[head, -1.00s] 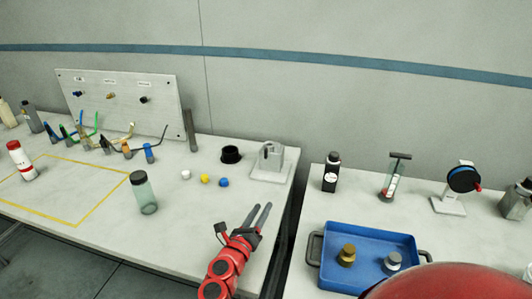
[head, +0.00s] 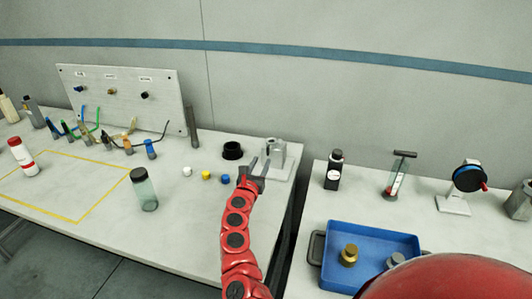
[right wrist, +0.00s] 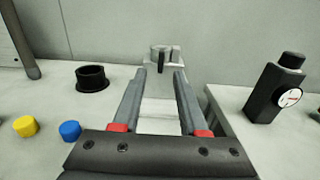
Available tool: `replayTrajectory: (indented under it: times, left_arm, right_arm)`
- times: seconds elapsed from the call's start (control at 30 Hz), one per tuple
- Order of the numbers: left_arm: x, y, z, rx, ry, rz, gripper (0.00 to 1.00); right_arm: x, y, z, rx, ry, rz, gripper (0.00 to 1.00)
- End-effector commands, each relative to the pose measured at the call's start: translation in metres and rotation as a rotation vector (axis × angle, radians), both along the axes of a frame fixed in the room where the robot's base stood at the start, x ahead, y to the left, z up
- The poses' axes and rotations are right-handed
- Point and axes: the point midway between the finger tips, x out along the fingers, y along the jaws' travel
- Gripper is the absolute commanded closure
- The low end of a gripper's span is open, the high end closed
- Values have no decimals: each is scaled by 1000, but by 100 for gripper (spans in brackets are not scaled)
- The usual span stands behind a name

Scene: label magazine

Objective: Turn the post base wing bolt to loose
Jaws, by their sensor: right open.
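The grey post base (head: 277,149) stands on a light plate near the back right corner of the left table. In the right wrist view the post base (right wrist: 175,53) is straight ahead, with a dark upright piece (right wrist: 161,62) on its front that looks like the wing bolt. My right gripper (head: 260,164) is open and empty, its fingers pointing at the post base. In the right wrist view the fingertips (right wrist: 160,73) lie either side of the dark piece's line; I cannot tell whether they touch it. My left gripper is not in view.
A black ring-shaped cup (head: 232,150) stands left of the post base. White, yellow (head: 206,175) and blue (head: 226,178) caps lie nearer. A black bottle with a gauge (head: 334,170) and a blue tray (head: 372,237) are on the right table, across a gap.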

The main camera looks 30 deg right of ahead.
Motion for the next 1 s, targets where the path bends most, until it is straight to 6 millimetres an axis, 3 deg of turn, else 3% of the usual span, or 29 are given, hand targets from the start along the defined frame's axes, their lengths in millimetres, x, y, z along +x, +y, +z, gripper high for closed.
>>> replayTrajectory:
  times: [0.27,0.43,1.0]
  left_arm:
    - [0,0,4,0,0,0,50]
    - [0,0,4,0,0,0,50]
    - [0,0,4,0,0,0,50]
  right_arm:
    - [23,-31,1,-6,5,-3,57]
    - [35,-37,0,-4,0,8,57]
    - [41,-50,-2,0,3,-3,57]
